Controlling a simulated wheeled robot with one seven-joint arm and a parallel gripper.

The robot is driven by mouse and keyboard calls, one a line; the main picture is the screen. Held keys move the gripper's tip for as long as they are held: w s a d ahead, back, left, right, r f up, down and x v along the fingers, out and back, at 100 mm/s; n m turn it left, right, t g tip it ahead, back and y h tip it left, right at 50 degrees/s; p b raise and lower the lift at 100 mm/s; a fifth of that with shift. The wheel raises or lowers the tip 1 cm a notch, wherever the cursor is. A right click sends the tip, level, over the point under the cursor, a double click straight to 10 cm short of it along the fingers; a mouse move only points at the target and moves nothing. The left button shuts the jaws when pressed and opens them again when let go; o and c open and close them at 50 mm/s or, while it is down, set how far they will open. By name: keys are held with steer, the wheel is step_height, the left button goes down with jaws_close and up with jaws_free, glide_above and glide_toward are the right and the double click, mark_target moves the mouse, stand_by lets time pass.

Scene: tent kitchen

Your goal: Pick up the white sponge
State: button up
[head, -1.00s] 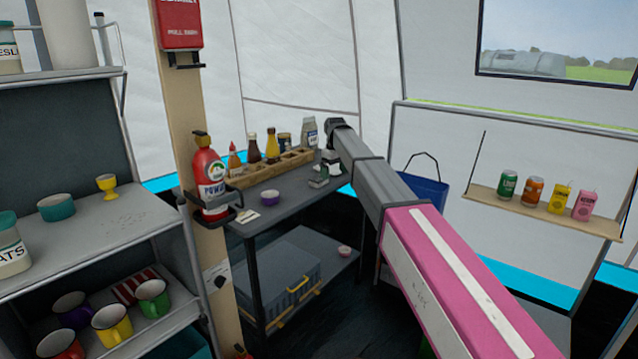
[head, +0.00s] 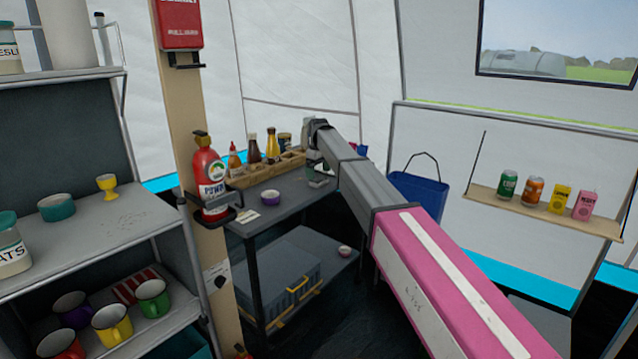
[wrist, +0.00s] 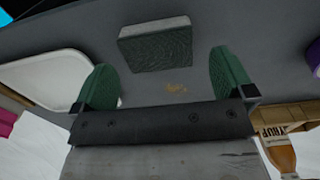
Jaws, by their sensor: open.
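The sponge (wrist: 157,48) lies on the grey table top in the wrist view, a small block with a dark green textured face and a pale whitish edge. My gripper (wrist: 165,82) is open, with its two green fingers apart. The sponge shows beyond the fingertips, between their lines, and nothing is held. In the head view, my arm reaches over the far table, and a small greenish block that looks like the sponge (head: 318,182) shows beneath its end. The gripper is hard to make out there.
A white tray (wrist: 45,82) lies beside the left finger in the wrist view. A wooden crate (wrist: 285,115) with a syrup bottle (wrist: 281,158) stands at right, and a purple bowl (wrist: 315,60) is at the right edge. A blue bucket (head: 418,192) hangs right of the table.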

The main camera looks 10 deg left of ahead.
mark_target(319, 178)
step_height(319, 178, down, 4)
steer(key=shift+w+r, duration=0.1)
steer(key=shift+c, duration=0.3)
steer(key=c, duration=0.8)
steer(key=shift+r, duration=0.15)
steer(key=shift+r, duration=0.55)
step_height(319, 178, up, 3)
steer(key=s+a+r, duration=0.2)
steer(key=s, duration=0.1)
steer(key=s+a+r, duration=0.1)
steer(key=s+r, duration=0.1)
steer(key=s, duration=0.2)
steer(key=s+a+r, duration=0.2)
steer(key=s, duration=0.1)
steer(key=shift+s+a+r, duration=0.15)
steer(key=shift+a+r, duration=0.15)
steer(key=shift+r, duration=0.05)
